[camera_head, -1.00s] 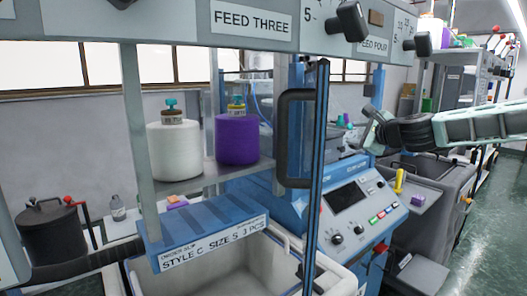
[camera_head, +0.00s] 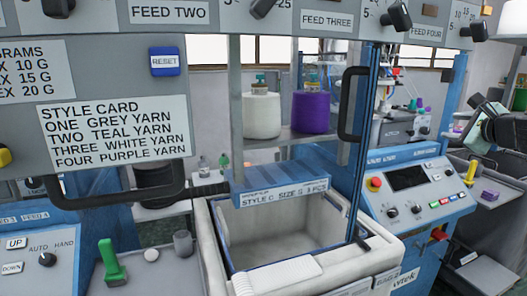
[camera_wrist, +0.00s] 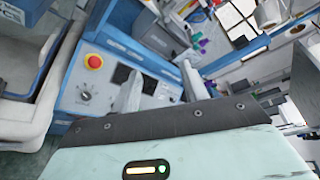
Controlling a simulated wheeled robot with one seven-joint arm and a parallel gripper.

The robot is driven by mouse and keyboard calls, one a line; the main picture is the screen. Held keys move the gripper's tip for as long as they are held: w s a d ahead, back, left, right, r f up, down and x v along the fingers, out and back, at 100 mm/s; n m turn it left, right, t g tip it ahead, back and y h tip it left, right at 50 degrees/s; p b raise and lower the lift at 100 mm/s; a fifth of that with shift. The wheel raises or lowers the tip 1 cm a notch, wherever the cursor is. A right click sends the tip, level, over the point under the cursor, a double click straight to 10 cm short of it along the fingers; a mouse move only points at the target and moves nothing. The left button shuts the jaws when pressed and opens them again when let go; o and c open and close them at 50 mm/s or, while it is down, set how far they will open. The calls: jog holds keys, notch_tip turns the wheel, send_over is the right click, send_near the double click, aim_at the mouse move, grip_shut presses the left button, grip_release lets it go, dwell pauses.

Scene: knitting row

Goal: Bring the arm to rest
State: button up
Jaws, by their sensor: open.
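My gripper (camera_head: 474,142) is at the right edge of the head view, raised in front of the blue machine with the control panel (camera_head: 415,188). Most of my arm is outside that view. In the wrist view my gripper (camera_wrist: 164,84) shows two pale fingers spread apart, with nothing held between them. Behind the fingers are the same machine's red button (camera_wrist: 94,62) and dark screen.
A bin (camera_head: 215,235) stands below the blue order slip shelf (camera_head: 280,185). A white yarn cone (camera_head: 262,117) and a purple cone (camera_head: 311,113) stand behind. A vertical black handle (camera_head: 350,105) sticks out. A style card (camera_head: 117,132) hangs left.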

jog(key=s+a+f+n+g+y, duration=0.3)
jog(key=a+f+n+g, duration=0.2)
jog(key=a+f+n, duration=0.7)
jog(key=s+a+f+n+g, duration=0.3)
jog(key=s+a+f+g, duration=0.1)
jog(key=s+a+f, duration=0.45)
jog(key=s+d+r+n+g+h, duration=0.1)
jog(key=s+n+g+h, duration=0.1)
jog(key=s+n, duration=0.5)
jog(key=s+d+n+g+h, duration=0.1)
jog(key=s+d+n+g, duration=0.1)
jog(key=s, duration=0.9)
jog(key=s+a+r+n+g, duration=0.1)
jog(key=s+a+n, duration=0.3)
jog(key=a, duration=0.5)
jog(key=s+a+r+n+g, duration=0.1)
jog(key=s+a+n, duration=0.3)
jog(key=s+a, duration=0.4)
jog(key=shift+s+a+g, duration=0.3)
jog(key=shift+a, duration=0.45)
